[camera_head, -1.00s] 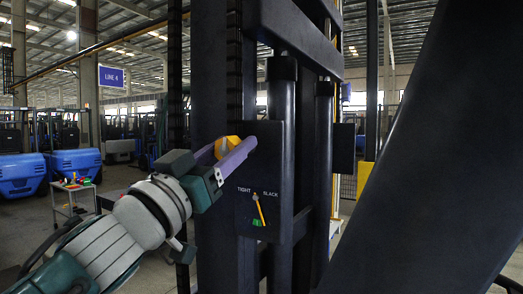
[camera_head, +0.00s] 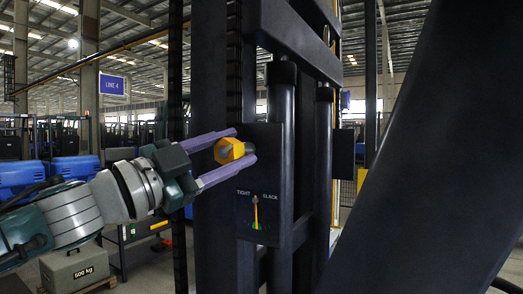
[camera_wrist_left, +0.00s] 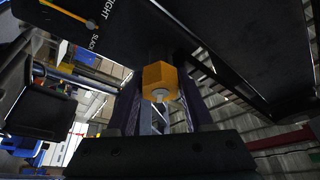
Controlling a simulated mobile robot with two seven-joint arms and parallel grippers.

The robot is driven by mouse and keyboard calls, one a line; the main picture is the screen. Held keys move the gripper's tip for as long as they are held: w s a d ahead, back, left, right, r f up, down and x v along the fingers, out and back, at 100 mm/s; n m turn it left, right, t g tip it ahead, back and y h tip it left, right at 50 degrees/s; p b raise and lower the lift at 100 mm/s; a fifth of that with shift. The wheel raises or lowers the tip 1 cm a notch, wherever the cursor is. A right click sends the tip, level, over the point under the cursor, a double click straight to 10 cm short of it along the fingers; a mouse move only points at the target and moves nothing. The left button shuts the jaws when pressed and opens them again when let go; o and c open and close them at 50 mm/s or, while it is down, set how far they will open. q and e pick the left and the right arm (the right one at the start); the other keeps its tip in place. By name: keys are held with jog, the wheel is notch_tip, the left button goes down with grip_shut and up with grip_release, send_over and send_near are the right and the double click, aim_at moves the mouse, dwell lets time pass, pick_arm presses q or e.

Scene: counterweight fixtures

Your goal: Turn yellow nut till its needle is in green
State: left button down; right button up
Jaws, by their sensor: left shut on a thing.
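The yellow hex nut (camera_head: 230,151) sits on a dark plate (camera_head: 268,158) of the mast. My left gripper (camera_head: 246,146) reaches in from the left, its purple fingers shut on the nut, one above and one below. The nut also shows between the fingers in the left wrist view (camera_wrist_left: 160,84). Below it, a gauge marked TIGHT and SLACK has a yellow needle (camera_head: 256,211) pointing almost straight down, its tip over the green patch (camera_head: 257,226). The needle also shows in the left wrist view (camera_wrist_left: 68,14). My right gripper is out of view.
Dark mast uprights (camera_head: 283,140) stand around the plate. A large dark slanted beam (camera_head: 420,150) fills the right side. A grey 500 kg weight (camera_head: 75,268) rests low at left. Blue forklifts (camera_head: 75,168) stand behind.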

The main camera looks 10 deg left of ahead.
pick_arm(q)
jog(key=shift+m+g, duration=0.4)
jog(key=shift+m, duration=0.4)
jog(key=shift+c, duration=1.4)
grip_release()
jog(key=shift+s+a, duration=0.2)
jog(key=v, duration=0.9)
jog(key=shift+f+p, duration=0.15)
jog(key=shift+p, duration=0.3)
jog(key=shift+s, duration=0.1)
